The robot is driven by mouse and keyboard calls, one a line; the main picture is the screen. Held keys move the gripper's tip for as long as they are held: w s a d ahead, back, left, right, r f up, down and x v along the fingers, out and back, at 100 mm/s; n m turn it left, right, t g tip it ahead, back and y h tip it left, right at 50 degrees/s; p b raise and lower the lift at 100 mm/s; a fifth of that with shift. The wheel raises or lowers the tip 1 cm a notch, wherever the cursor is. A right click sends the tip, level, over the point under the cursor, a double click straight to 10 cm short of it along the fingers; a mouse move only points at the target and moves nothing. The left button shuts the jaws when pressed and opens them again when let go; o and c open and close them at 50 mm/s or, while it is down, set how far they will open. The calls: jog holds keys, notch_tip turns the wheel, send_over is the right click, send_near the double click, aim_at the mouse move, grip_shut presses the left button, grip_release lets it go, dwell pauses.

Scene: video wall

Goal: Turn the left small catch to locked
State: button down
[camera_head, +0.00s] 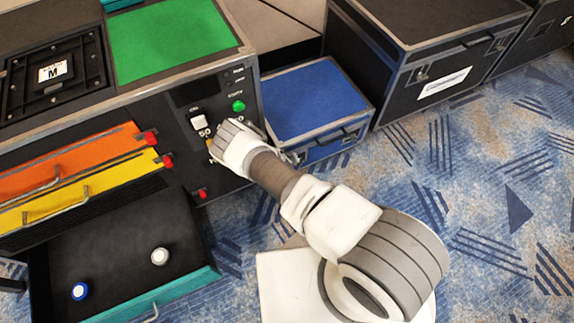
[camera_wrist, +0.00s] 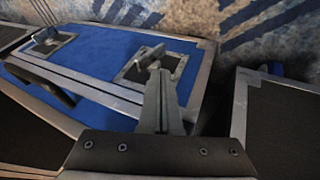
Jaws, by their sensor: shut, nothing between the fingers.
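The blue case (camera_head: 310,100) stands on the carpet beside the control cabinet, with small metal catches on its front. The left small catch (camera_head: 300,157) shows just right of my gripper (camera_head: 240,143) in the head view. The other catch (camera_wrist: 50,45) is at the left.
The control cabinet (camera_head: 220,85) with buttons and red knobs is close to my gripper's left. An open black drawer (camera_head: 120,260) holds a white and a blue round piece. A large black case (camera_head: 400,50) stands to the right. Patterned carpet (camera_head: 480,190) is clear at the right.

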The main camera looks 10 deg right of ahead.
jog(key=shift+w+d+f, duration=0.15)
jog(key=shift+d, duration=0.25)
jog(key=shift+w+d+f, duration=0.15)
jog(key=shift+d, duration=0.25)
